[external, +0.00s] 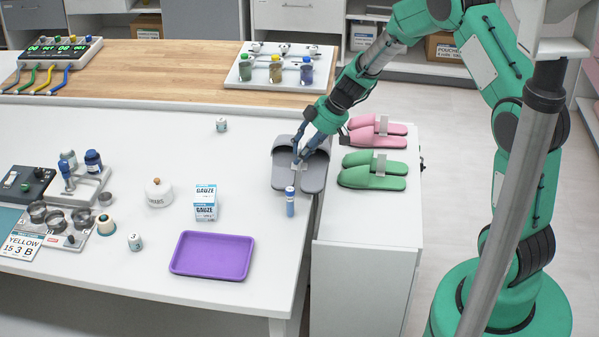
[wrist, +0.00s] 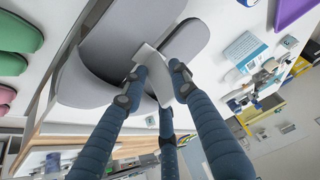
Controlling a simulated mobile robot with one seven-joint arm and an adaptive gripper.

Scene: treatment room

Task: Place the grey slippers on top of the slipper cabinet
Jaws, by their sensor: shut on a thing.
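The pair of grey slippers (external: 312,177) is at the right edge of the white table, beside the slipper cabinet. A light tag or strap joins the pair in the middle. My gripper (external: 299,160) is above the slippers with its fingers shut on this tag. In the wrist view the blue fingers (wrist: 158,82) close around the white tag, with the grey slippers (wrist: 120,40) just beyond. I cannot tell whether the slippers touch the table. The white slipper cabinet (external: 365,225) stands right of the table, with pink slippers (external: 378,131) and green slippers (external: 372,170) on its top.
The cabinet top is bare in front of the green slippers. A small blue-capped vial (external: 290,202) stands close to the grey slippers' near end. A purple tray (external: 212,255) and a gauze box (external: 205,203) are on the table to the left. A bottle rack (external: 275,72) is behind.

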